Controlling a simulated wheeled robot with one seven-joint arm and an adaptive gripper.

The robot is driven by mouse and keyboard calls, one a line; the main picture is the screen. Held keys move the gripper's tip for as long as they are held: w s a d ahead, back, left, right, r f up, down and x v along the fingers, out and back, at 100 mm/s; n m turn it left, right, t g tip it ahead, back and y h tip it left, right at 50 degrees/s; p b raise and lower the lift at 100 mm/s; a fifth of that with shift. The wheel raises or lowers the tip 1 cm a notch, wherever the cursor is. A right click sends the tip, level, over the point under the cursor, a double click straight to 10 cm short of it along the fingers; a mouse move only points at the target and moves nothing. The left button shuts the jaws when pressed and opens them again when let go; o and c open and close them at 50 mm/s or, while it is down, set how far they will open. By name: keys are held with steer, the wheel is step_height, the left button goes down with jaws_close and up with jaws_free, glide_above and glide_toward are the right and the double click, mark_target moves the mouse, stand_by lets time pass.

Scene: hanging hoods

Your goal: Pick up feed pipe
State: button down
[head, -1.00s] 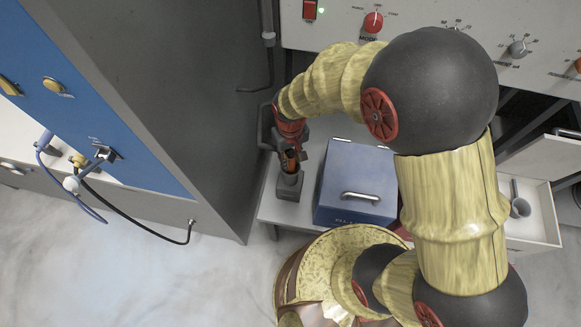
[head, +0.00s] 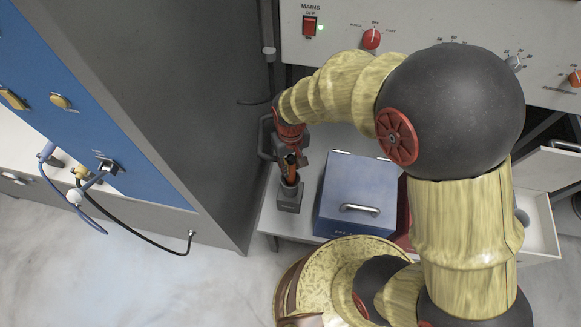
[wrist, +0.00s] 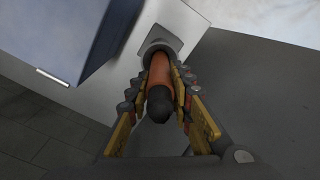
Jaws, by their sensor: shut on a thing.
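The feed pipe is an orange-brown rod with a dark rounded end; it shows in the wrist view (wrist: 159,92) and as a small orange piece in the head view (head: 291,166). Its lower end is in or at the round opening of a grey holder (head: 289,196), which also shows in the wrist view (wrist: 163,40). My gripper (head: 290,155) is shut on the pipe, with its fingers on either side of it in the wrist view (wrist: 161,85). Whether the pipe's lower end is clear of the holder cannot be told.
A blue box (head: 358,192) with a metal handle stands just right of the holder on a white surface. A tall grey cabinet side (head: 190,90) is close on the left. A white control panel (head: 440,25) is behind, and an open drawer (head: 540,222) is at the right.

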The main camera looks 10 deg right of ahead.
step_height(320, 180, up, 16)
steer(key=p, duration=0.5)
steer(key=shift+r, duration=0.15)
stand_by(0.3)
